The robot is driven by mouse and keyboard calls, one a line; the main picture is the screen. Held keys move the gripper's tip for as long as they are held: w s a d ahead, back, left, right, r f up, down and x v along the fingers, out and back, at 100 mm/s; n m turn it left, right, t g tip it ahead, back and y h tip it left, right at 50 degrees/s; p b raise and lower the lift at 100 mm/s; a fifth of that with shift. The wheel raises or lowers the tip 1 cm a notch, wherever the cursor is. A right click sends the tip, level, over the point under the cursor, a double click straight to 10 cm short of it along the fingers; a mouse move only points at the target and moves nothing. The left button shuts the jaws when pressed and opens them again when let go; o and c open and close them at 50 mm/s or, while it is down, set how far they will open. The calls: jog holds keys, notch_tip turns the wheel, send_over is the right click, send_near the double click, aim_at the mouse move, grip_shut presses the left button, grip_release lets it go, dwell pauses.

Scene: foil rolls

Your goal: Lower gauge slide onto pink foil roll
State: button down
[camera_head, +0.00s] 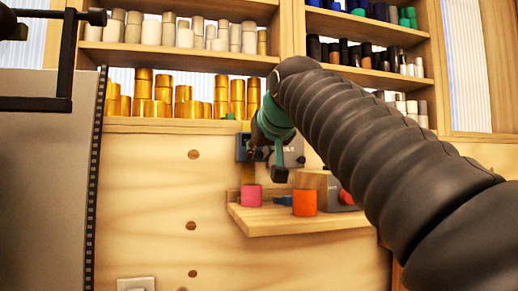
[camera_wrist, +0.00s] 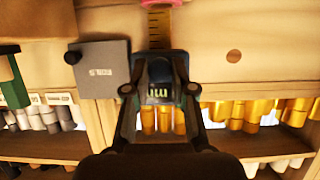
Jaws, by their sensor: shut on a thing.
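The pink foil roll (camera_head: 251,196) stands upright at the left end of a small wooden ledge. Its edge also shows at the top of the wrist view (camera_wrist: 160,2). The gauge slide (camera_head: 242,146) is a dark blue block on a vertical yellow scale (camera_wrist: 159,28), above the pink roll and apart from it. In the wrist view the slide (camera_wrist: 160,66) sits between my fingers. My gripper (camera_wrist: 158,92) is shut on it. In the head view my gripper (camera_head: 258,152) partly hides the slide.
An orange roll (camera_head: 304,202) and a grey box with a red knob (camera_head: 345,196) stand on the wooden ledge (camera_head: 290,224), right of the pink roll. A grey box (camera_wrist: 103,70) is beside the scale. Shelves of gold rolls (camera_head: 185,108) are behind. A grey panel (camera_head: 45,180) stands at left.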

jog(key=c, duration=0.9)
grip_release()
jog(key=shift+r, duration=0.1)
jog(key=shift+c, duration=0.2)
jog(key=v, duration=1.2)
jog(key=shift+c, duration=0.2)
